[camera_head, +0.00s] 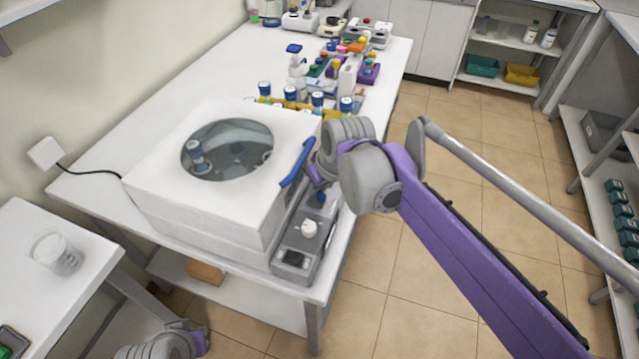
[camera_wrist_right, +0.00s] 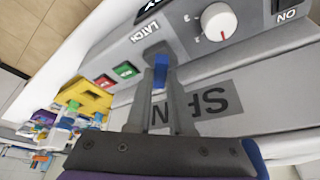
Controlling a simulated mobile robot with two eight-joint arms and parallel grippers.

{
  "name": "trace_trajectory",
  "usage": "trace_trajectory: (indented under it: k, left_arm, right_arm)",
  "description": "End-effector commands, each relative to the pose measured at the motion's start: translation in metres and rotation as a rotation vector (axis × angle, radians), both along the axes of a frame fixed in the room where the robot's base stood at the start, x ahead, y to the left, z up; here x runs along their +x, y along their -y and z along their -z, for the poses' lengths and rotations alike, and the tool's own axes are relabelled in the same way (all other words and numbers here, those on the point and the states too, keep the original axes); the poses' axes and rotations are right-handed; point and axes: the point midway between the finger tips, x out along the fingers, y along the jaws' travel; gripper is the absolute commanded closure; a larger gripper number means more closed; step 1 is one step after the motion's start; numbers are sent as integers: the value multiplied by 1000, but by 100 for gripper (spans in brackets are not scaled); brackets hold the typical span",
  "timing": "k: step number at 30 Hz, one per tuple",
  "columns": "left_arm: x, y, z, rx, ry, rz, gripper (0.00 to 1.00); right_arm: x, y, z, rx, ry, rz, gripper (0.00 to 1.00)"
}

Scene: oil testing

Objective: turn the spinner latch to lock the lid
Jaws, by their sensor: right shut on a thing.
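The white spinner (camera_head: 205,205) stands on the bench with its lid (camera_head: 165,160) down, and a round window (camera_head: 238,140) is set in the lid. A blue handle (camera_head: 297,163) is on the lid's right edge. The grey control panel (camera_head: 300,247) runs along the spinner's right side. My right gripper reaches down to the panel. In the right wrist view, its fingers (camera_wrist_right: 159,68) are closed around the blue latch (camera_wrist_right: 159,76), just below the "LATCH" label (camera_wrist_right: 145,31). Part of the latch is hidden between the fingers. My left gripper does not show.
A white dial (camera_wrist_right: 218,21) and red (camera_wrist_right: 104,81) and green (camera_wrist_right: 125,69) buttons are near the latch. Blue-capped bottles (camera_head: 318,101) stand in a yellow rack behind the spinner. A glass beaker (camera_head: 56,250) is on the left table. The floor at right is clear.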

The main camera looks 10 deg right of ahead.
Motion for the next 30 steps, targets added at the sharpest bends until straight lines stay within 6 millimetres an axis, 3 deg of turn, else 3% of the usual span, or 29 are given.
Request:
trace_trajectory:
  k: [9, 24, 25, 29, 30]
  left_arm:
    - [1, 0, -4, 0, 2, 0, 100]
    - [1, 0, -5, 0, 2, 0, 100]
    - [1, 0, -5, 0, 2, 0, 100]
    - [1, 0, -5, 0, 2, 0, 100]
    - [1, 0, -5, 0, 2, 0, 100]
  right_arm:
    - [0, -1, 0, 0, 1, 109, 100]
    - [0, -1, 0, 0, 0, 126, 100]
    - [0, -1, 0, 0, 0, 126, 75]
    - [0, -1, 0, 0, 0, 126, 51]
    - [0, -1, 0, 0, 0, 126, 50]
